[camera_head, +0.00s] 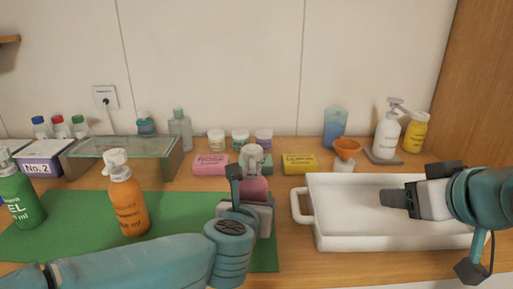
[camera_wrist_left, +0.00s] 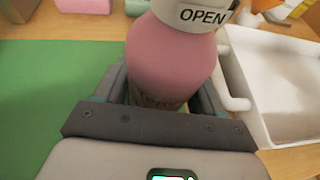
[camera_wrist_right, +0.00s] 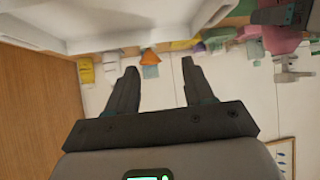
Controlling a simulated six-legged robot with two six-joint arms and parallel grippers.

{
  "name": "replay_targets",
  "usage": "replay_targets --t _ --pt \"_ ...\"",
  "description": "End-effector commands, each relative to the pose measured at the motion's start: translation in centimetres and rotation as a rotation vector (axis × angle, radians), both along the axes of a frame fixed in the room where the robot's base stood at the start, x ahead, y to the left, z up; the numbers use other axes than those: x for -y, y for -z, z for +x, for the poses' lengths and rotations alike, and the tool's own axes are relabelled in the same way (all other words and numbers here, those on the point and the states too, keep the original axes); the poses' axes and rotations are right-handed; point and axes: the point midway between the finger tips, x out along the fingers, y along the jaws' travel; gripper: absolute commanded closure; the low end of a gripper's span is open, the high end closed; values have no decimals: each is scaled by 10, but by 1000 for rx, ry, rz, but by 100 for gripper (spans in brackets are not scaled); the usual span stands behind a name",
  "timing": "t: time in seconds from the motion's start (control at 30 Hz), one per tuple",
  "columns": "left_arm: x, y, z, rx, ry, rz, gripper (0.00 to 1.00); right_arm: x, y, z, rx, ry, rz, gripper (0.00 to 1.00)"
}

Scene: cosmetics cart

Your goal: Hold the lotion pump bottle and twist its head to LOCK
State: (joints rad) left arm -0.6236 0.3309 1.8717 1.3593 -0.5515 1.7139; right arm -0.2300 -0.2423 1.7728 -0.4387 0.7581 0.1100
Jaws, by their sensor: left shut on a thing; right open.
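The lotion pump bottle (camera_head: 256,188) is pink with a pale pump head (camera_head: 251,157), and stands near the right edge of the green mat. My left gripper (camera_head: 247,192) is shut around its body; the arm and hand hide its lower part. In the left wrist view the pink body (camera_wrist_left: 172,55) sits between the fingers, and the white collar (camera_wrist_left: 192,14) reads OPEN. My right gripper (camera_head: 393,199) is open and empty over the white tray, well right of the bottle. In the right wrist view its two fingers (camera_wrist_right: 157,85) are spread with nothing between them.
The white tray (camera_head: 305,225) lies right of the bottle. An orange pump bottle (camera_head: 129,205) and a green one (camera_head: 25,200) stand left. Pink (camera_head: 210,164) and yellow boxes (camera_head: 299,164), jars, an orange funnel (camera_head: 347,147) and a white pump bottle (camera_head: 387,138) line the back.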

Motion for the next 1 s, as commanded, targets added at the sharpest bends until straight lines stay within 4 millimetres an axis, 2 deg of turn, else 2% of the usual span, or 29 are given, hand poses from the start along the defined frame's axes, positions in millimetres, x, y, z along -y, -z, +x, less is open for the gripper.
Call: replay_targets --t 0.03,0.1,0.2,0.3,0.47,0.8,1.0 --pt "0 -1 0 2 0 0 72 -41 -17 8 46 -112 18 48" --pt "0 -1 0 2 0 0 72 -87 -39 12 105 -239 43 48" --pt "0 -1 0 1 0 0 72 -136 -63 9 170 -370 68 48" --pt "0 -1 0 1 0 0 72 -165 -78 4 210 -446 87 48" --pt "0 -1 0 1 0 0 72 -184 -82 7 231 -485 96 48" --pt "0 -1 0 2 0 0 72 -220 -55 59 228 -483 95 48" --pt "0 -1 0 2 0 0 72 -236 -43 83 230 -482 95 48"
